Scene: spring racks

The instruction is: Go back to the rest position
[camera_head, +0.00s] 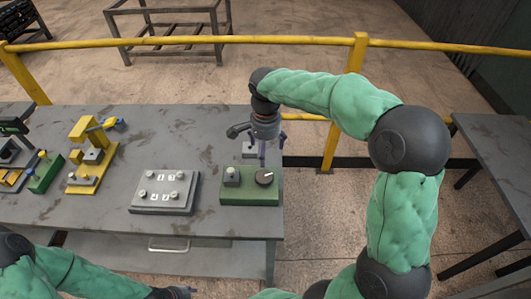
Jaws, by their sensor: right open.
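My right arm, in green padding with dark joints, reaches up and over from the lower right. My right gripper (262,150) points down near the right end of the grey table (115,218). It is open, and appears just above and behind a green box (248,193) with a grey block and a black knob on top. I cannot tell whether it touches the box. My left gripper (180,292) shows only in part at the bottom edge, in front of the table, and its fingers are too small and cut off to judge.
A grey plate with several pegs and numbers (165,191) lies left of the green box. A yellow fixture (92,152) and a small green block (46,173) stand further left. A yellow railing (200,41) runs behind the table. Another table (500,150) is at the right.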

